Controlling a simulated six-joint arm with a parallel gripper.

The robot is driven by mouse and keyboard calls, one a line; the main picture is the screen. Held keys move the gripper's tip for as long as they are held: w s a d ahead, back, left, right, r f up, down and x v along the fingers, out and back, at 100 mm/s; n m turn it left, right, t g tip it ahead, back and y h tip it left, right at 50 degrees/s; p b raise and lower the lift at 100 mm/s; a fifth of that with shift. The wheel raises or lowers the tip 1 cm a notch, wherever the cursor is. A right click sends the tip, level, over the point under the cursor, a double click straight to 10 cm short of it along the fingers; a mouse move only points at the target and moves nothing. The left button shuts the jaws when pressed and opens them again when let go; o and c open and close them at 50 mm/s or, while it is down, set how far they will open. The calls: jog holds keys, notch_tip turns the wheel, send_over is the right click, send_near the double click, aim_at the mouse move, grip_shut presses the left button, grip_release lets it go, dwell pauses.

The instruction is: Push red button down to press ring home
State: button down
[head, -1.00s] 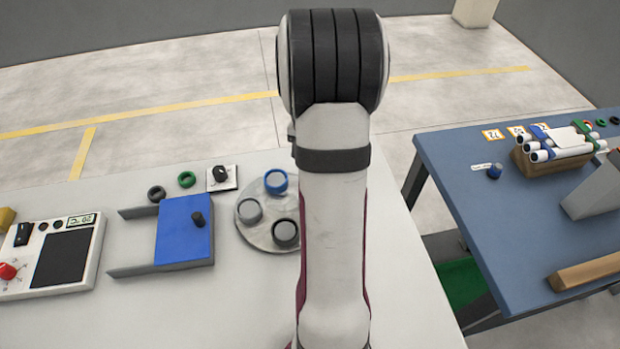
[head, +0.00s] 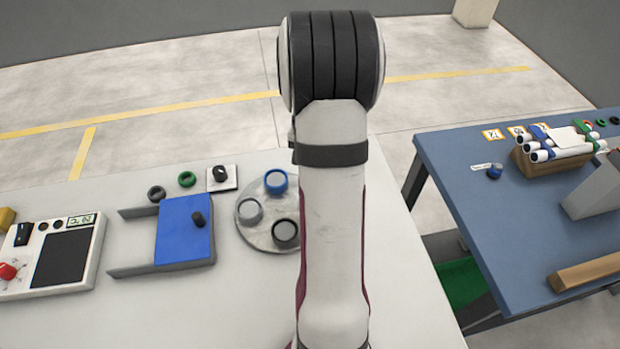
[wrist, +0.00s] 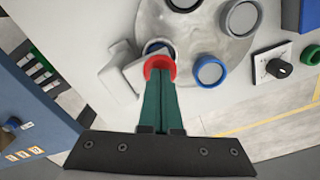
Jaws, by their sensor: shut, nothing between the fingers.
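The red button (wrist: 159,62) shows in the wrist view as a round red shape at my fingertips. It sits over a light grey press part (wrist: 122,62) at the edge of the round grey plate (wrist: 215,45). A ring with a blue edge (wrist: 158,45) shows partly, just beyond the button. My gripper (wrist: 160,76) is shut and empty, its green fingers together with their tips over the button. I cannot tell whether they touch it. In the head view my arm hides the gripper, the button and the press.
The round plate (head: 262,236) carries a blue ring (head: 276,182), a grey ring (head: 249,211) and a dark grey ring (head: 286,234). A blue block with a dark knob (head: 180,230) and a control panel (head: 50,255) stand left. A blue table (head: 500,240) stands right.

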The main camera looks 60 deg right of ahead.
jog(key=shift+f, duration=0.1)
jog(key=shift+r, duration=3.55)
jog(key=w+a+r+n, duration=0.2)
jog(key=a+r+n, duration=0.15)
jog(key=a, duration=1.05)
jog(key=s+a+n+y, duration=0.1)
jog(key=s+a+n, duration=0.2)
jog(key=s+a, duration=0.3)
jog(key=s+a+n, duration=0.3)
jog(key=s+a, duration=0.3)
jog(key=a, duration=0.8)
jog(key=shift+a+y, duration=0.15)
jog(key=shift+y, duration=0.25)
